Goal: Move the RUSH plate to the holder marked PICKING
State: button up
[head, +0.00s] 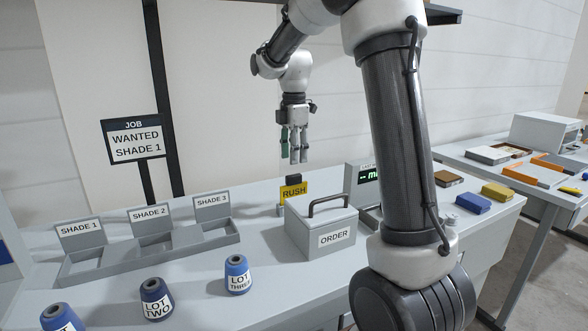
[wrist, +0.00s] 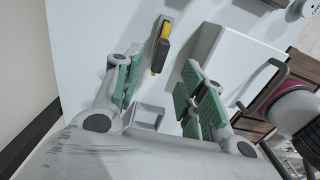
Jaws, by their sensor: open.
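The RUSH plate (head: 293,191) is yellow with a black top grip. It stands upright in a small grey holder on the table, behind the ORDER box. It also shows from above in the wrist view (wrist: 161,52). My gripper (head: 297,160) is open and empty, pointing down above and near the plate. Its green-padded fingers (wrist: 163,92) show in the wrist view, with the plate apart from them toward the picture's top. A small grey empty holder (wrist: 148,115) shows between the fingers. No PICKING mark is readable in either view.
The ORDER box (head: 322,232) with a raised handle stands close in front of the plate. A display (head: 369,177) stands to its right. A SHADE rack (head: 150,250) and several blue LOT cones (head: 237,275) are at left. A JOB sign (head: 135,140) stands behind.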

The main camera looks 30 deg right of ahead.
notch_tip(320, 180, up, 5)
jog(key=shift+r, duration=0.2)
dwell(0.6)
jog(key=s+f+m+t, duration=0.1)
jog(key=s+m+t, duration=0.1)
jog(key=s+m, duration=0.7)
jog(key=s+f+m+t, duration=0.2)
jog(key=s+m, duration=0.7)
jog(key=s, duration=1.1)
jog(key=shift+s+a, duration=0.25)
